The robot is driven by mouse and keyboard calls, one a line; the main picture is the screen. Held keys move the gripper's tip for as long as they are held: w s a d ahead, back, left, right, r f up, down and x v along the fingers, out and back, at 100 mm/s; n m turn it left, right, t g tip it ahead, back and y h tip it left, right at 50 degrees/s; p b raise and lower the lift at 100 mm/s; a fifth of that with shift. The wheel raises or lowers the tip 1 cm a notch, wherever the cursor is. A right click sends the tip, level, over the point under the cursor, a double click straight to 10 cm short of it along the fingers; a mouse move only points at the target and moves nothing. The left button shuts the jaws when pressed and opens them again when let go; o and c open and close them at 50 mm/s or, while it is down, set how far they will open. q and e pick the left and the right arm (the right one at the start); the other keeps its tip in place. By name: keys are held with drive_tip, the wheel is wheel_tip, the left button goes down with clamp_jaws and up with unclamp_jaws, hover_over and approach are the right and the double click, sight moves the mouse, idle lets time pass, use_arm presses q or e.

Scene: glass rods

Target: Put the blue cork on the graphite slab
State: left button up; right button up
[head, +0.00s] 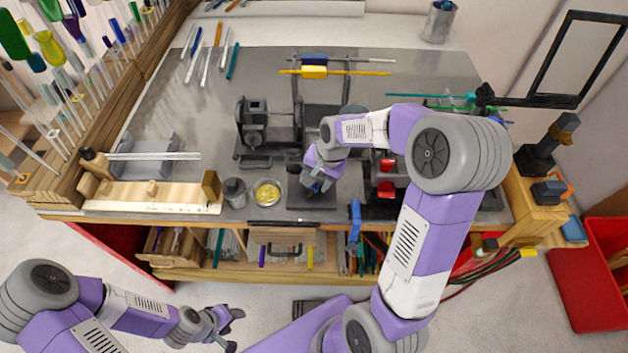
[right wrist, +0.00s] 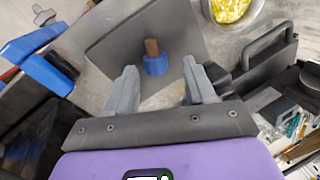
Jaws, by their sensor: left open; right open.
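The blue cork (right wrist: 155,64), a blue ring-like body with a brown top, appears to stand upright on the graphite slab (right wrist: 118,42), near its middle. The dark slab (head: 297,202) lies near the bench's front edge in the head view. My right gripper (right wrist: 160,88) is open, with its two grey fingers apart on either side of the cork and no contact visible. In the head view my right gripper (head: 317,187) is over the slab and mostly hides the cork. My left gripper (head: 228,325) is open and empty, low in front of the bench.
A dish of yellow bits (head: 267,193) and a grey pot (head: 234,192) stand just left of the slab. A dark machine (head: 256,130) is behind it. Red-topped dark blocks (head: 386,189) stand to the right. A wooden rack of rods (head: 60,130) borders the left side.

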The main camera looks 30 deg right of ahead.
use_arm(q)
drive_tip(key=shift+r+p, duration=0.3)
use_arm(e)
drive_tip(key=v, duration=1)
drive_tip(key=shift+r, duration=0.35)
use_arm(q)
drive_tip(key=shift+s, duration=0.1)
use_arm(e)
drive_tip(key=shift+s+f, duration=0.1)
